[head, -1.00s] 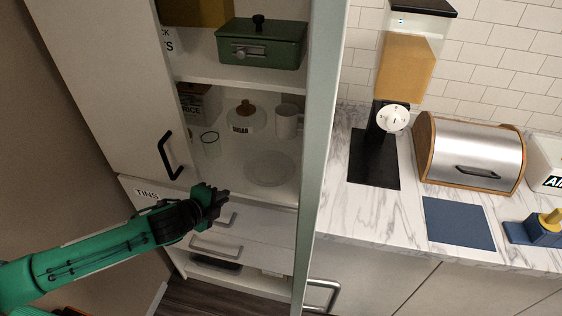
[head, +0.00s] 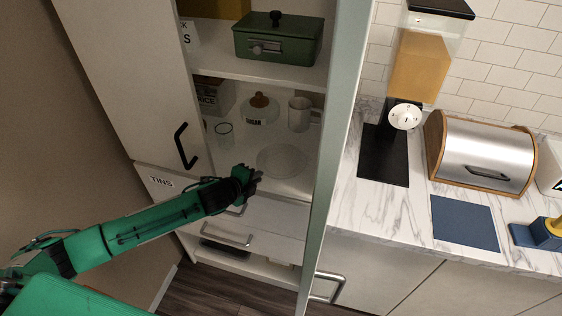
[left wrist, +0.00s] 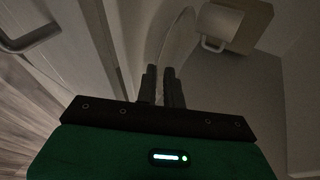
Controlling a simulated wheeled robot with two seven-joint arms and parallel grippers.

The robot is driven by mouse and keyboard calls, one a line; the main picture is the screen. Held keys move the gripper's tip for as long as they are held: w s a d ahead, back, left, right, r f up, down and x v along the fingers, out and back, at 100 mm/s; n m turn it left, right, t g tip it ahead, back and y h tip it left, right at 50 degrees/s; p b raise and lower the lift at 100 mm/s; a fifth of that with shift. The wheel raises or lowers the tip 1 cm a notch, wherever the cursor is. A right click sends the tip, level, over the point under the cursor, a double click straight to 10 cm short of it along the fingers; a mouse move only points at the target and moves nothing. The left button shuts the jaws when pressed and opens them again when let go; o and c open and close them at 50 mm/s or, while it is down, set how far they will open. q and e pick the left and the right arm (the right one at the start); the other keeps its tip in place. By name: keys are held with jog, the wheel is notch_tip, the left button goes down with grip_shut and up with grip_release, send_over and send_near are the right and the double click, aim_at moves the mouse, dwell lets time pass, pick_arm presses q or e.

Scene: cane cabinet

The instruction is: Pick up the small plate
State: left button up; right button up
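The small plate (head: 283,162) is a pale, thin disc on the cabinet's middle shelf, near its front edge. In the left wrist view, the plate (left wrist: 177,42) shows as a thin pale curved shape just beyond my fingertips. My left gripper (head: 258,180) is at the shelf front, just to the lower left of the plate. In the left wrist view, its two dark fingers (left wrist: 160,78) stand close together with a narrow gap between them. My right gripper is not in view.
A white mug (head: 299,114), a sugar jar (head: 259,110), a clear glass (head: 222,133) and a rice box (head: 213,96) stand behind the plate. The cabinet's edge panel (head: 332,160) rises to the right. Drawers with handles (head: 227,234) lie below; a door handle (head: 185,147) is left.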

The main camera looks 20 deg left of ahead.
aim_at(265, 173)
pick_arm(q)
jog(key=shift+p+x, duration=0.6)
jog(key=shift+x, duration=1.4)
jog(key=shift+d, duration=0.1)
jog(key=shift+c, duration=0.4)
jog(key=shift+r, duration=0.1)
grip_shut()
